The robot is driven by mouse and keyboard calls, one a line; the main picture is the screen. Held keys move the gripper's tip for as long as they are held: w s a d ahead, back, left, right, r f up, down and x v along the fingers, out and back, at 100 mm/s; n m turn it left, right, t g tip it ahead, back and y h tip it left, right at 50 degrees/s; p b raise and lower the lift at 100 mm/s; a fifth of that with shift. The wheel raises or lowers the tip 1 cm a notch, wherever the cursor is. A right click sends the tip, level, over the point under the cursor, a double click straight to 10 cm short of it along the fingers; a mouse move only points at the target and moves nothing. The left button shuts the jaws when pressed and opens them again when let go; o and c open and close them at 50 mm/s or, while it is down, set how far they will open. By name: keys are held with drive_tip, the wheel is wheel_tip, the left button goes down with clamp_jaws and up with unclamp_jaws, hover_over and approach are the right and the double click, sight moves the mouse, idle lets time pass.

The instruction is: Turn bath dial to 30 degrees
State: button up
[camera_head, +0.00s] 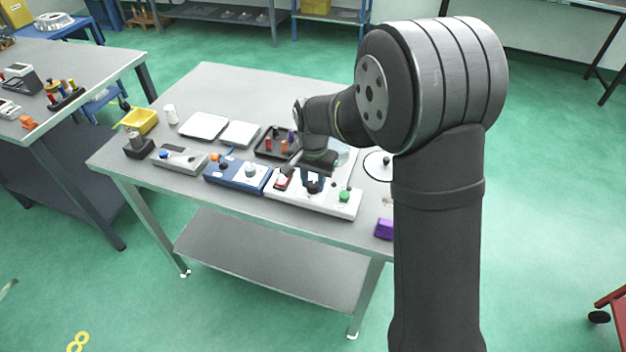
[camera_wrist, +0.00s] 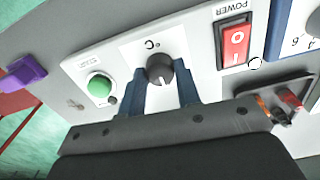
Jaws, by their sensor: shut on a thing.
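The dial is a dark round knob (camera_wrist: 160,68) on a white panel (camera_wrist: 203,50), with an upside-down °C mark beside it in the wrist view. A small pale line shows on the knob, toward the gripper; I cannot read its angle. My gripper (camera_wrist: 161,80) has its two blue-grey fingers on either side of the knob and is shut on it. In the head view my gripper (camera_head: 313,183) is down at the white control box (camera_head: 325,204), and the knob is mostly hidden there.
A green START button (camera_wrist: 100,86) and a red POWER rocker switch (camera_wrist: 236,45) flank the dial closely. A blue box with its own dial (camera_head: 237,174) stands to the left. A dark tray of parts (camera_head: 262,153) lies behind. A purple block (camera_head: 384,229) sits at the table's front edge.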

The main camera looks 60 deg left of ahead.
sight(313, 184)
drive_tip(key=n, duration=0.4)
drive_tip(key=shift+n, duration=0.3)
drive_tip(key=n, duration=0.5)
idle(0.6)
drive_tip(key=o, duration=1)
wheel_tip(313, 184, up, 18)
drive_tip(key=shift+f, duration=0.25)
drive_tip(key=shift+f, duration=0.15)
